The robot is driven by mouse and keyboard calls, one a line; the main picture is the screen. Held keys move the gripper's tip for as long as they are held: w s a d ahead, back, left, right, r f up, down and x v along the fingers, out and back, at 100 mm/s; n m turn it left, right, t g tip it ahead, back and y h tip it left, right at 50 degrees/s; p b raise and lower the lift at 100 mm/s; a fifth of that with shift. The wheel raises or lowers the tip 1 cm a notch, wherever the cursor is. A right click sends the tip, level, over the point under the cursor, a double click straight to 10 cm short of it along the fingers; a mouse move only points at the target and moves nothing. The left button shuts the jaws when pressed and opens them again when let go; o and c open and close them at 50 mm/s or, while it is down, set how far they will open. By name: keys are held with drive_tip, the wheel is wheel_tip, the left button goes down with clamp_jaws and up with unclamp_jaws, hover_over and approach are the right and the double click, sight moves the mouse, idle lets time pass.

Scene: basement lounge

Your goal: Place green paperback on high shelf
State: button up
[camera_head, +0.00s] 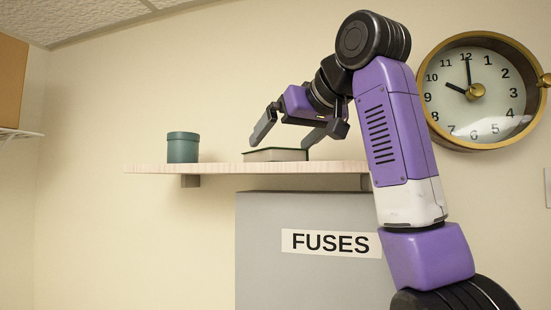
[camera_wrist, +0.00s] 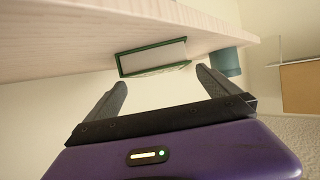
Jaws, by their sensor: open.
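The green paperback (camera_head: 275,155) lies flat on the light wooden wall shelf (camera_head: 215,168), its pale page edge facing out. It also shows in the wrist view (camera_wrist: 152,57), resting against the shelf surface (camera_wrist: 60,40). My gripper (camera_head: 285,138) is open above and in front of the book, with its two fingers spread apart. In the wrist view the open fingers (camera_wrist: 162,90) point toward the book, and a gap of wall shows between fingertips and book. Nothing is between the fingers. One finger overlaps the book's right end in the head view.
A teal lidded canister (camera_head: 183,147) stands on the shelf left of the book. A grey fuse box (camera_head: 275,240) labelled FUSES is below the shelf. A wall clock (camera_head: 480,91) hangs right of my arm. A cardboard box (camera_head: 12,80) sits on a white shelf at far left.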

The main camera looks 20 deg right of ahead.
drive_tip(key=b+v, duration=0.1)
drive_tip(key=v, duration=0.5)
drive_tip(key=shift+s+b, duration=0.1)
drive_tip(key=shift+b, duration=0.2)
